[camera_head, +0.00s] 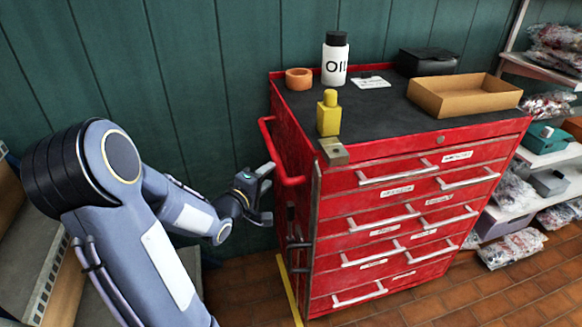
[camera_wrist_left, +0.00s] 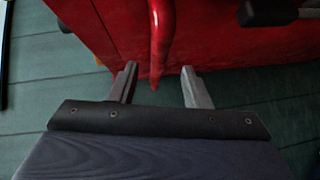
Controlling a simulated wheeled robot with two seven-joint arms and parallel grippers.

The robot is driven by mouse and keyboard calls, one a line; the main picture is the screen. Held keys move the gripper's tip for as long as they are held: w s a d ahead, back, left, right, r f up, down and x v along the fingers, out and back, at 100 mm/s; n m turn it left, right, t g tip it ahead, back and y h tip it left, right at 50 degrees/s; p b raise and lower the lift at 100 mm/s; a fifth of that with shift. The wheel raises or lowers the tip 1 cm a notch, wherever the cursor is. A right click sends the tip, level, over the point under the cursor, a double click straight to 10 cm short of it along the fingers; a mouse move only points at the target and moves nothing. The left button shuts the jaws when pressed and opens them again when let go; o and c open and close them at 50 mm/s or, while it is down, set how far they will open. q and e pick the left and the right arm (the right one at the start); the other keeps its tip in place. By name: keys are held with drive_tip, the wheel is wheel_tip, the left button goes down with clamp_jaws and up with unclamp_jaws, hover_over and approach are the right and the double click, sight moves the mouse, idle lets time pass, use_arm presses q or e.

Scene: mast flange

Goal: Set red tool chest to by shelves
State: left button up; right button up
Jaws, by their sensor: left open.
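The red tool chest (camera_head: 400,215) stands upright against the green wall, with several drawers facing front. It fills the top of the left wrist view (camera_wrist_left: 235,48). A red tubular side handle (camera_head: 268,145) sticks out from its left side; it also shows in the left wrist view (camera_wrist_left: 160,35). My left gripper (camera_head: 266,192) is open beside the chest's left side, close to the handle. In the left wrist view the handle's end lies between the two fingers (camera_wrist_left: 157,88); I cannot tell whether they touch it. My right gripper is not in view.
Shelves (camera_head: 545,155) with bagged parts stand at the right. A yellow line (camera_head: 289,290) marks the brick floor.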

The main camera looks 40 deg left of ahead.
sight(279, 167)
use_arm(q)
drive_tip(key=w, duration=0.6)
drive_tip(key=shift+w+a+f, duration=0.35)
drive_tip(key=shift+a+f, duration=0.05)
clamp_jaws()
